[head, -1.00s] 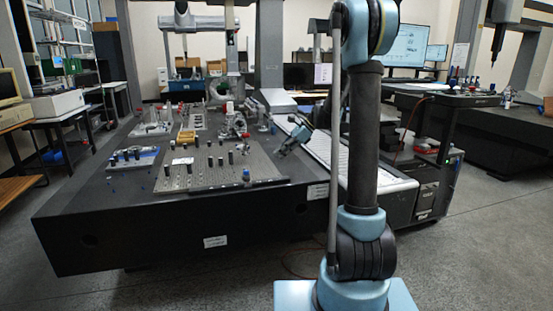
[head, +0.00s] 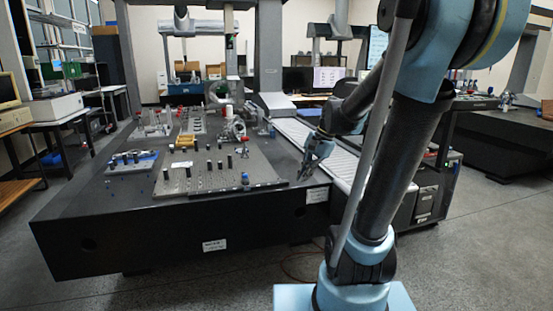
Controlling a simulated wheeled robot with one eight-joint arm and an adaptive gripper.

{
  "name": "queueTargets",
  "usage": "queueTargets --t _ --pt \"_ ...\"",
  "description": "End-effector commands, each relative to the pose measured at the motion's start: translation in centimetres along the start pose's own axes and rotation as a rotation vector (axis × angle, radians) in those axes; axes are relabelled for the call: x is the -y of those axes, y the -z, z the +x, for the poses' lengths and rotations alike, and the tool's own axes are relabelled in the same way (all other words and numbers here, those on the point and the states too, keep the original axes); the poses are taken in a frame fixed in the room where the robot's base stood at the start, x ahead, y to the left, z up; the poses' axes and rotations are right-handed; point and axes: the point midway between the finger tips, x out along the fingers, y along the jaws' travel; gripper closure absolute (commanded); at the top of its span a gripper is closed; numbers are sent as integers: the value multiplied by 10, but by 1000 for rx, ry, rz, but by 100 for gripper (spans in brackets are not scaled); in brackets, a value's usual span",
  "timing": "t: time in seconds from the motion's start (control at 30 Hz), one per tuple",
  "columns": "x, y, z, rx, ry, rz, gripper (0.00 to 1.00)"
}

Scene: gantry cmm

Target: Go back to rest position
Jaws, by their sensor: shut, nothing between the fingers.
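My gripper (head: 312,166) shows in the head view near the right front edge of the dark granite table (head: 130,224). It points down and to the left, just right of the fixture plate, and looks apart from it. Its fingers are small in the picture; they look shut with nothing between them. My arm leans to the right at its upper part, and its links hide part of the room behind.
The grey fixture plate (head: 218,182) carries several dark pegs and a blue piece (head: 245,178). A smaller blue-edged plate (head: 133,163) lies to its left. A white ribbed guideway (head: 327,160) runs along the table's right side.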

Motion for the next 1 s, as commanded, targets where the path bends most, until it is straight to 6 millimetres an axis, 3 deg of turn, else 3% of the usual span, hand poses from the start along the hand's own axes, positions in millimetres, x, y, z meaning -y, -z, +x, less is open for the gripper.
queueTargets --t 0.3,0.7,1.0 --pt "-75 -27 6 -111 -83 -266 100" --pt "-165 -47 28 -218 -229 -606 100" --pt "-205 -50 43 -254 -314 -772 100"
